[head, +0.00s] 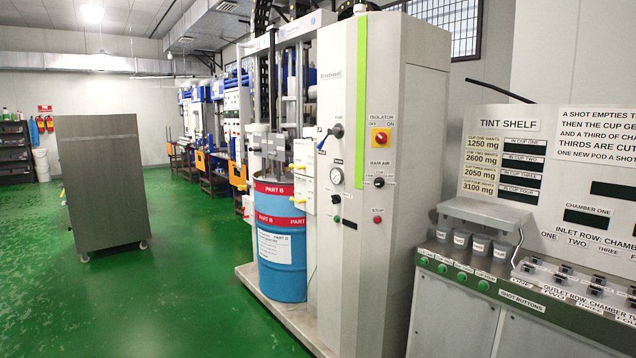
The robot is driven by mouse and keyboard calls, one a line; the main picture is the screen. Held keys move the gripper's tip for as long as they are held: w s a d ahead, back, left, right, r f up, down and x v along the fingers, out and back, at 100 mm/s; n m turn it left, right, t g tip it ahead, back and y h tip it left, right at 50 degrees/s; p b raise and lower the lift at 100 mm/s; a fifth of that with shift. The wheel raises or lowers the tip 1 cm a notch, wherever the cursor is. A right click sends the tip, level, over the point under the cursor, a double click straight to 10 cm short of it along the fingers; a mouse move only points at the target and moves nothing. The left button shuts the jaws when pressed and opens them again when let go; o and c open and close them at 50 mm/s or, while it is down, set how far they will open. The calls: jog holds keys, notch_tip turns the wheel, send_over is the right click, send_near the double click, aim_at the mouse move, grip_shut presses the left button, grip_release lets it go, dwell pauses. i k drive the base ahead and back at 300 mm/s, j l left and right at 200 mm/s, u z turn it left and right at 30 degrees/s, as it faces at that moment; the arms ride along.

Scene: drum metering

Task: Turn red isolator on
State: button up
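The red isolator (381,138) is a red rotary knob on a yellow square plate, on the front of the tall grey cabinet (400,215). The label above it reads ISOLATOR, with OFF to the left and ON to the right. The knob is too small for me to tell which way it points. Below it are a black RAM AIR knob (379,182) and a red STOP button (377,219). My gripper is not in view.
A blue PART B drum (281,262) stands left of the cabinet on a low base plate. A tint shelf counter (465,310) with cups and green buttons stands at right. A grey box (100,185) stands at left. Green floor (175,300) lies open between.

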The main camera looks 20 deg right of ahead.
aim_at(380, 138)
jog(key=i+j+z, duration=0.1)
jog(key=i+z, duration=0.35)
jog(key=i+j+z, duration=0.25)
jog(key=z, duration=0.15)
jog(key=i+j+z, duration=0.85)
jog(key=k+j, duration=0.05)
jog(key=k, duration=0.05)
